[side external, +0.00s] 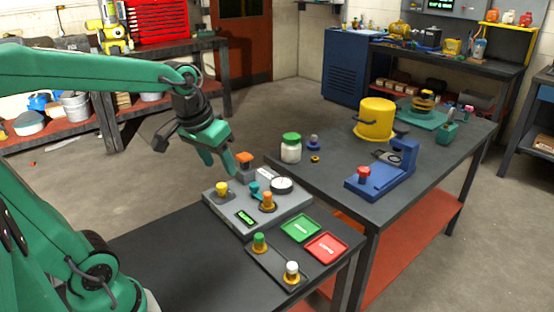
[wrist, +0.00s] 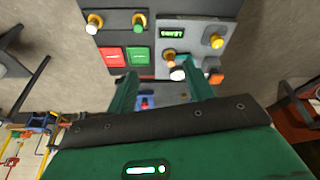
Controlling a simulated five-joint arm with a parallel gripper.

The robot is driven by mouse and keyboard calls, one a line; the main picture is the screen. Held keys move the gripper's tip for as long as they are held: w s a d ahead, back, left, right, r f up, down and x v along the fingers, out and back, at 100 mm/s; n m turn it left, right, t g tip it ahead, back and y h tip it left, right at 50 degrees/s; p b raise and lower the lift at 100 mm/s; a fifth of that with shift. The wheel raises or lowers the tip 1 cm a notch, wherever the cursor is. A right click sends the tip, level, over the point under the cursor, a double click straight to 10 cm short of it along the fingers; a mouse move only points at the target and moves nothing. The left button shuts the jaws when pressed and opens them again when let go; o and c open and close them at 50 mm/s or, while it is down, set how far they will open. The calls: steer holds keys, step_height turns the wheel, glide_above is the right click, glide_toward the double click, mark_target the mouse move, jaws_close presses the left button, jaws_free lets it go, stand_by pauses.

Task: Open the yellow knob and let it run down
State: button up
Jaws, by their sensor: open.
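The yellow knob (side external: 222,188) stands upright at the left corner of a grey panel (side external: 232,230). In the wrist view the yellow knob (wrist: 216,40) is at the upper right, outside the line of my fingers. My gripper (side external: 221,167) is open and empty, with its fingers pointing down above and behind the panel's left part. It is apart from the knob. In the wrist view the fingers of my gripper (wrist: 160,78) are spread with nothing between them.
An orange knob (side external: 267,200), a teal lever (side external: 255,189) and an orange block (side external: 245,159) crowd the panel. Green (side external: 300,228) and red (side external: 326,247) trays and a plate with green (side external: 260,241) and white (side external: 291,270) knobs lie in front. The bench's left part is clear.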

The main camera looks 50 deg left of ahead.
steer(key=w+a+f+n+g, duration=0.2)
steer(key=w+a+f+n, duration=0.15)
steer(key=w+a, duration=0.45)
steer(key=n+g, duration=0.2)
steer(key=n, duration=0.1)
glide_above(221, 185)
steer(key=shift+m+h, duration=0.25)
steer(key=shift+h, duration=0.05)
step_height(221, 185, down, 8)
steer(key=shift+w+f, duration=0.1)
steer(key=shift+f, duration=0.05)
steer(key=shift+f, duration=3.9)
steer(key=c, duration=1)
